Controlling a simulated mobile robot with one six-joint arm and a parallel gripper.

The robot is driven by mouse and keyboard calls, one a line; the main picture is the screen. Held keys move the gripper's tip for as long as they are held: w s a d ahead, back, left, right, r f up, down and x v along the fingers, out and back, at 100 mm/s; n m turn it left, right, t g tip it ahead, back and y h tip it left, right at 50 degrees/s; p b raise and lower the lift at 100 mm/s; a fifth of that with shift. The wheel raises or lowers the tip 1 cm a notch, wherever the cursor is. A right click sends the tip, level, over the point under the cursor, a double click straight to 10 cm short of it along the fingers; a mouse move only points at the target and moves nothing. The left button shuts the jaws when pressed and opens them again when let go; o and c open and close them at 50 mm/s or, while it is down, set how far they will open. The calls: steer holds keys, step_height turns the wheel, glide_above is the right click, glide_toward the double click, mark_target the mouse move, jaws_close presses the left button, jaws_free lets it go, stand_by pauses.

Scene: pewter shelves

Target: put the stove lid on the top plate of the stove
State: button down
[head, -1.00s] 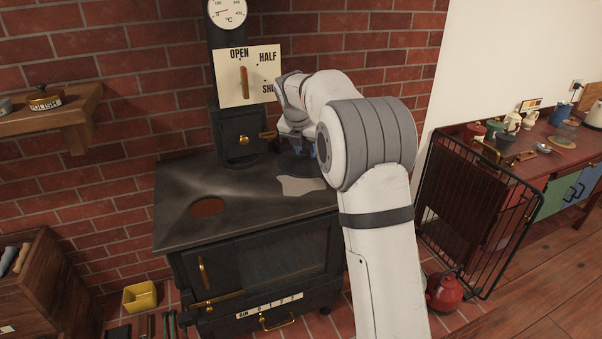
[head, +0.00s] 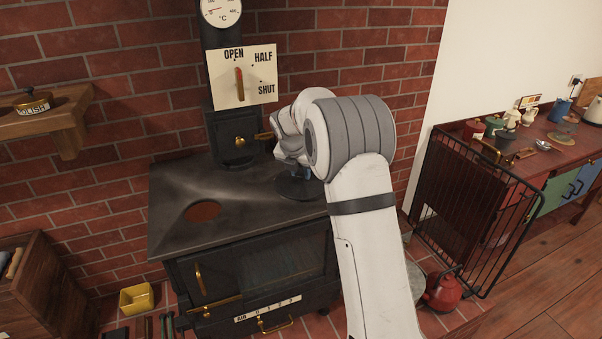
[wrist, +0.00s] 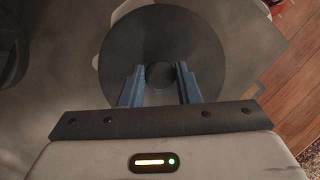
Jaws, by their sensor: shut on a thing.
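The stove lid (wrist: 160,35) is a dark round disc with a central knob. My gripper (wrist: 160,82) is shut on the knob, a blue finger on either side. In the head view the lid (head: 298,190) shows as a dark disc below my wrist, over the right part of the stove's top plate (head: 240,215). I cannot tell whether it touches the plate. The black top plate has a round opening, reddish inside (head: 203,211), left of the lid. My arm hides part of the lid and the plate's right end.
A flue with a damper sign (head: 241,90) rises behind the plate. A wooden shelf (head: 60,115) is on the brick wall at left. A black wire guard (head: 470,215) and a red kettle (head: 442,292) stand right of the stove. The plate's left part is clear.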

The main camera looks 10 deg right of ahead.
steer(key=shift+f, duration=0.45)
steer(key=shift+f, duration=0.1)
steer(key=c, duration=1.1)
jaws_free()
steer(key=shift+f, duration=0.1)
steer(key=b+v, duration=0.2)
steer(key=v, duration=1)
steer(key=s+d+r+m, duration=0.1)
steer(key=s+r+m, duration=0.2)
steer(key=s+m, duration=0.45)
steer(key=s+f+m, duration=0.2)
steer(key=s+m, duration=0.5)
steer(key=s, duration=0.3)
steer(key=s+d+f+m+y, duration=0.1)
steer(key=s+f+m, duration=0.1)
steer(key=s+m, duration=0.5)
steer(key=s+f+m+y, duration=0.1)
steer(key=s+m, duration=0.6)
steer(key=s, duration=0.7)
steer(key=shift+s+d+f+m, duration=0.2)
steer(key=shift+s+f+m, duration=0.2)
steer(key=shift+f, duration=0.25)
